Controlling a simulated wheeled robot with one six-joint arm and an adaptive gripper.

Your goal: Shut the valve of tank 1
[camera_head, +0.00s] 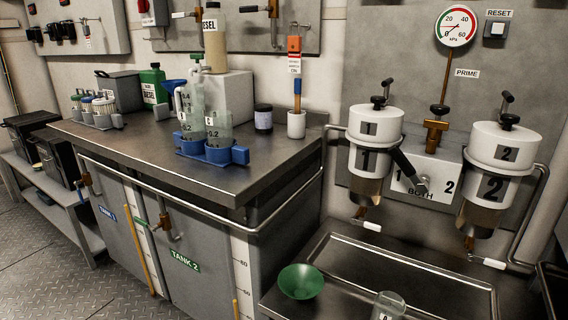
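The cabinet front under the steel bench carries a blue TANK 1 label (107,213) at the left and a green TANK 2 label (185,260) to its right. A small brass valve (87,181) sits on the pipe up and left of the TANK 1 label, near the bench's left corner. Its lever is small and dark here, so I cannot tell whether it is open or shut. A similar brass valve (165,221) with a downward lever sits above the TANK 2 label. My gripper is not in view.
The steel bench (250,178) holds bottles and a blue bottle rack (240,155). A pipe rail runs along its front. A low shelf (60,190) stands left of the tanks. A drip tray (400,262) and green bowl (300,281) are at right. Floor (50,270) is clear at left.

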